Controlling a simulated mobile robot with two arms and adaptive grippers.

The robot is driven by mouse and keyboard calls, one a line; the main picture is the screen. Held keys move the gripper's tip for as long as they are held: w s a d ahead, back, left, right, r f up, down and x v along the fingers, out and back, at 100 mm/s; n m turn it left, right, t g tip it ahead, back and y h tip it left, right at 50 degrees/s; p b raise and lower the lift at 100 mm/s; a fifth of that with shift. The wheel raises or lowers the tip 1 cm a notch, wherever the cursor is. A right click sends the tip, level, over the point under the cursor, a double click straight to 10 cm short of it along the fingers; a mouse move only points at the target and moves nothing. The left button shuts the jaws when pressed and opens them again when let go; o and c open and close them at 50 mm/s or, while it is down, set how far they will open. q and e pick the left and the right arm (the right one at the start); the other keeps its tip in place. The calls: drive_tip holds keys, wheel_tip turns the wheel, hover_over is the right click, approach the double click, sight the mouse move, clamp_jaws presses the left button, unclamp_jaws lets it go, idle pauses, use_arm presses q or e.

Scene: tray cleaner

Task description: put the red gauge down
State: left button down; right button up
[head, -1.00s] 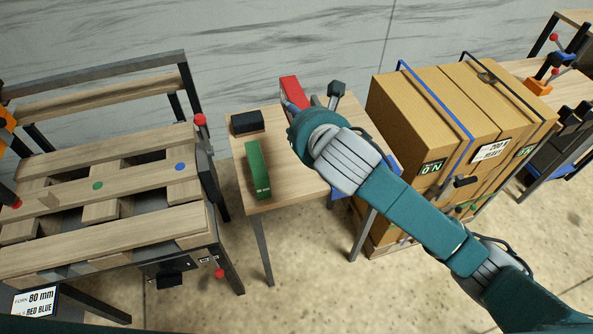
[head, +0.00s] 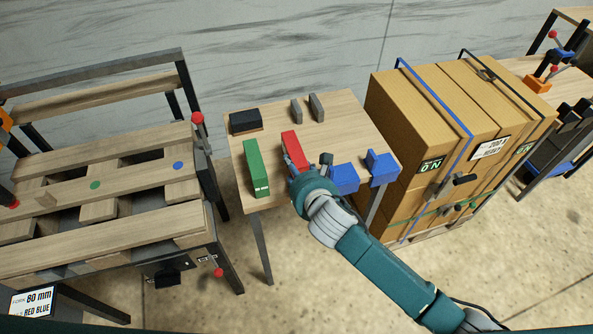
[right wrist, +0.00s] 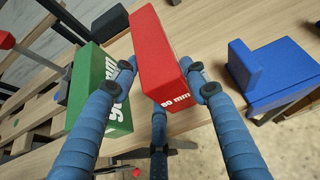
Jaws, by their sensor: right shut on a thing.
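The red gauge (head: 293,147) is a long red block over the wooden table, just right of the green gauge (head: 256,168). My right gripper (head: 308,180) is shut on its near part. In the right wrist view the fingers (right wrist: 166,78) grip the red gauge (right wrist: 158,45) from both sides, and its end face with white "mm" lettering points at the camera. The green gauge (right wrist: 98,92) is beside it, apart from it. I cannot tell whether the red gauge touches the table. My left gripper is not in view.
The wooden table (head: 350,118) also holds a black block (head: 246,121), two grey blocks (head: 316,107) and blue stepped blocks (head: 381,168) at the right front. Strapped cartons (head: 420,110) stand right; a slatted pallet stand (head: 60,190) stands left.

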drive_tip(key=shift+f, duration=0.3)
drive_tip(key=shift+f, duration=0.1)
drive_tip(key=o, duration=1)
drive_tip(key=v, duration=1.2)
